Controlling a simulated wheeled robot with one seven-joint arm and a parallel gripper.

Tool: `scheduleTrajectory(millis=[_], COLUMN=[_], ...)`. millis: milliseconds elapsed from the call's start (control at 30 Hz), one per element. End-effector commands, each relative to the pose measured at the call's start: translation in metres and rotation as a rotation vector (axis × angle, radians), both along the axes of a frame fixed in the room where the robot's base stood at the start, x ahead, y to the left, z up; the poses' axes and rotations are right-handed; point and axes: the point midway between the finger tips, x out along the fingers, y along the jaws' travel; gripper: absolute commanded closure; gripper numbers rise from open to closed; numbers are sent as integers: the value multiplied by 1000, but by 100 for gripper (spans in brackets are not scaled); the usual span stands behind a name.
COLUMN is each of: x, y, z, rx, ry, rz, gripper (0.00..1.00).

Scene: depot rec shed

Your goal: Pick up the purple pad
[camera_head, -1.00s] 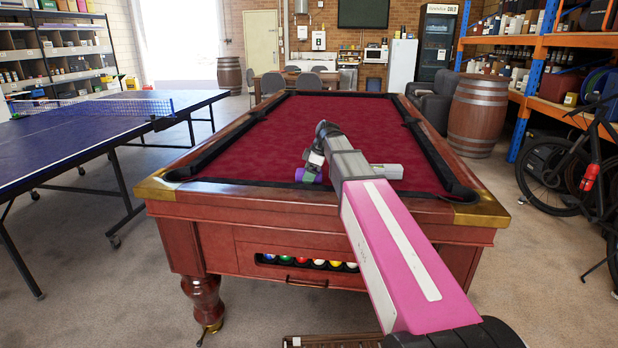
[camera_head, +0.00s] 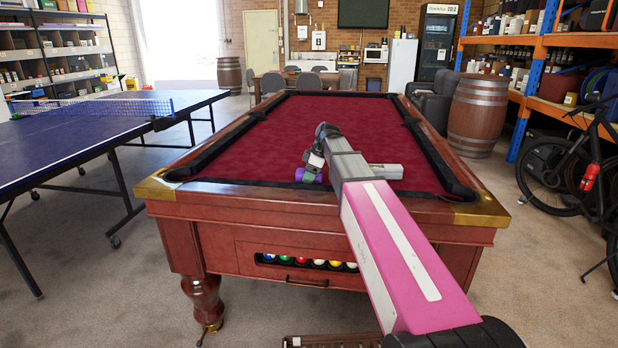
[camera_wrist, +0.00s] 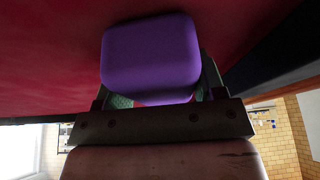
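The purple pad (camera_head: 309,175) is a small rounded block at the near end of the red pool table, just inside the near rail. In the wrist view the pad (camera_wrist: 151,55) fills the upper middle and hides the fingertips. My gripper (camera_head: 314,162) reaches down to the pad from above. In the wrist view my gripper's fingers (camera_wrist: 160,93) show green inner faces on either side of the pad, with a red gap below it. Whether they press on the pad is hidden. I cannot tell if the pad is clear of the cloth.
The pool table's dark cushions (camera_head: 437,155) and wooden near rail (camera_head: 260,190) border the cloth. The cloth (camera_head: 280,130) beyond my gripper is clear. A blue table-tennis table (camera_head: 60,140) stands left. A barrel (camera_head: 477,115) and a bicycle (camera_head: 575,175) stand right.

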Motion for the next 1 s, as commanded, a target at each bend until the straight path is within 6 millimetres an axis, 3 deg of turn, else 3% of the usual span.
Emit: scheduleTrajectory(millis=[467,767,1000], x=[0,1,-12], y=[0,0,54], z=[6,46,79], rx=[0,1,0], ry=[-1,-4,-2], rz=[0,1,4], gripper=[60,60,60])
